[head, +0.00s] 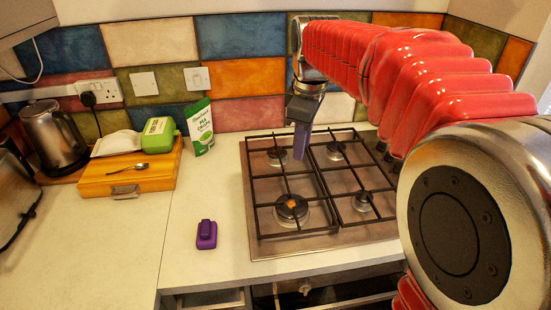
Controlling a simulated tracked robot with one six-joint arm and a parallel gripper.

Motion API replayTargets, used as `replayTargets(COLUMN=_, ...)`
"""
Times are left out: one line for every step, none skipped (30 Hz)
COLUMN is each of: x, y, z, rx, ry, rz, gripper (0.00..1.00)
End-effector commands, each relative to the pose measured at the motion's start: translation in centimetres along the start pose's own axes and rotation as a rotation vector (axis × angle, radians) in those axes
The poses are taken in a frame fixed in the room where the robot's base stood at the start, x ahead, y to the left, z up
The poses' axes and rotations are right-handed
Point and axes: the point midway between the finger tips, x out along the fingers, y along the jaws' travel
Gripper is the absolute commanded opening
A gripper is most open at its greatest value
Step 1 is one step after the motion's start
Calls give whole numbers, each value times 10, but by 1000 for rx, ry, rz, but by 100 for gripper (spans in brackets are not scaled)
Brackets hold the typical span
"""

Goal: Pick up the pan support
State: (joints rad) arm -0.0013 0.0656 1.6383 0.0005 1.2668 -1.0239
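Two black pan supports lie side by side on the steel gas hob (268,248), a left one (285,176) and a right one (352,172), each over two burners. My gripper (299,155) points down over the back middle of the hob, by the inner edge of the left pan support. One purple finger shows; I cannot see a second one apart from it. Whether the finger touches the pan support or has a bar between the fingers cannot be told.
A purple object (206,235) lies on the counter left of the hob. A green and white packet (199,127) stands behind it. A wooden box (130,178) with a spoon (127,168) on top, a kettle (53,137) and a toaster (14,190) are further left. The front left counter is clear.

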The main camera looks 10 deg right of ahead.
Motion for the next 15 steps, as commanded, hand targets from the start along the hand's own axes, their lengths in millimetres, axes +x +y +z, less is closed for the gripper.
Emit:
replayTargets(x=6, y=10, z=-6, rx=-41, ry=-8, rz=-14, gripper=28)
replayTargets(x=9, y=15, z=-9, rx=-68, ry=-12, rz=-21, gripper=28)
replayTargets(x=13, y=21, z=-13, rx=-104, ry=-17, rz=-32, gripper=28)
replayTargets(x=16, y=26, z=-16, rx=-131, ry=-21, rz=-39, gripper=28)
replayTargets(x=19, y=31, z=-20, rx=-158, ry=-24, rz=-47, gripper=28)
replayTargets(x=24, y=38, z=-23, rx=-194, ry=-28, rz=-58, gripper=28)
replayTargets(x=28, y=42, z=-26, rx=-221, ry=-31, rz=-66, gripper=28)
replayTargets(x=31, y=47, z=-29, rx=-247, ry=-33, rz=-74, gripper=28)
replayTargets(x=37, y=53, z=-33, rx=-284, ry=-37, rz=-86, gripper=28)
replayTargets(x=40, y=57, z=-36, rx=-310, ry=-39, rz=-93, gripper=28)
replayTargets(x=45, y=62, z=-38, rx=-337, ry=-41, rz=-102, gripper=28)
replayTargets(x=50, y=67, z=-42, rx=-372, ry=-43, rz=-114, gripper=28)
replayTargets(x=54, y=71, z=-44, rx=-397, ry=-44, rz=-121, gripper=28)
replayTargets(x=58, y=74, z=-46, rx=-421, ry=-45, rz=-128, gripper=28)
replayTargets(x=63, y=78, z=-49, rx=-450, ry=-46, rz=-138, gripper=28)
